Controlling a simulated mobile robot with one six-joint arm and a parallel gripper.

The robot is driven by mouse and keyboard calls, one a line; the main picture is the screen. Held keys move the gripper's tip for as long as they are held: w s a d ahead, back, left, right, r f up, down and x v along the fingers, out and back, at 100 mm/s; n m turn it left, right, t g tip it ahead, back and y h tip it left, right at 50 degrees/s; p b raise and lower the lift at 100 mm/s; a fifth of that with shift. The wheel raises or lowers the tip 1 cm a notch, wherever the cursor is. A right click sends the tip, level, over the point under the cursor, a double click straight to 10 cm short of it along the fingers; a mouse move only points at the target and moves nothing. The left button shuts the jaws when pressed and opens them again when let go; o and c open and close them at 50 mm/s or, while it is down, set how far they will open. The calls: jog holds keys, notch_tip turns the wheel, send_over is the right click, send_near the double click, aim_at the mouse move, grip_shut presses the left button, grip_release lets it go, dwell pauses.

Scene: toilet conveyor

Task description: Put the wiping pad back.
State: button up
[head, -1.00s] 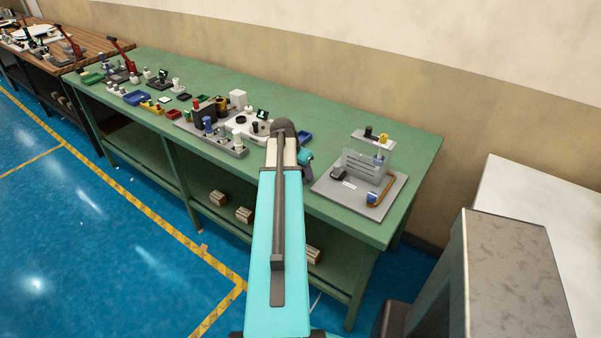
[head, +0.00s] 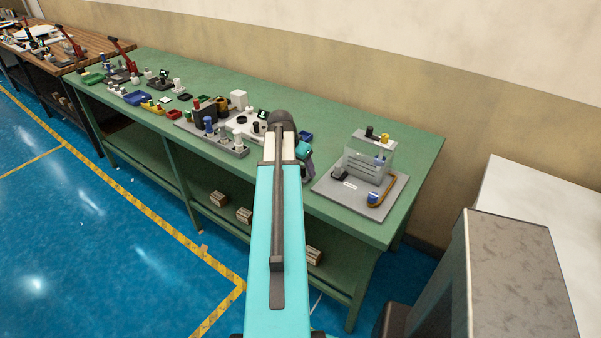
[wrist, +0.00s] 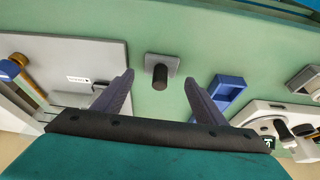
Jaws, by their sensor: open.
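In the wrist view, a small grey square plate with a dark upright knob (wrist: 160,78), which looks like the wiping pad, rests on the green table. My gripper (wrist: 159,76) is open, with one finger to each side of the knob and nothing held. I cannot tell how far the fingertips are above the table. A blue open tray (wrist: 229,92) lies just right of the right finger. In the head view my arm hides the pad, and the blue tray (head: 305,136) shows behind my wrist.
A grey board with a clear-walled fixture (head: 343,189) stands right of my arm; its edge shows left in the wrist view (wrist: 112,53). A white device (wrist: 259,113) lies right of the blue tray. Several small parts crowd the green table (head: 400,150) to the left. Its back right is clear.

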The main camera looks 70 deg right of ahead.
jog(key=b+v, duration=0.2)
jog(key=v, duration=0.7)
dwell(0.9)
jog(key=shift+a+f, duration=0.1)
